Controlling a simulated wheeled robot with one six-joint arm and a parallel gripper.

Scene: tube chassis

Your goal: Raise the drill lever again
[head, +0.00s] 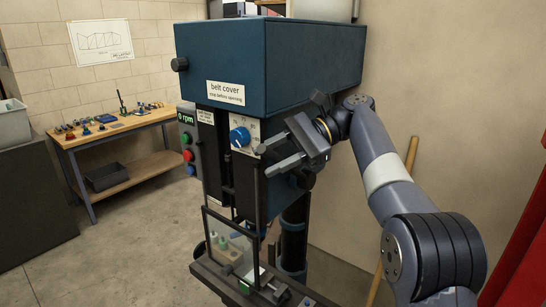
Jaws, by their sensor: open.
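The drill press is a tall machine with a blue head (218,62) labelled "belt cover". Its front carries a blue dial (240,137) on a white scale. My gripper (266,160) is open and empty, just right of the dial, with its fingers pointing left across the head's front corner. A dark rounded part (305,180) shows below my gripper on the head's right side; I cannot tell whether it belongs to the lever. The drill lever itself cannot be made out, and my gripper hides part of that side. I cannot tell whether the fingers touch the machine.
A control box (187,142) reads "0 rpm" above green, red and blue buttons. A framed clear guard (231,244) stands over the drill table (209,271). A wooden bench (118,128) holds small parts at left. A broom-like stick (411,155) leans behind my arm.

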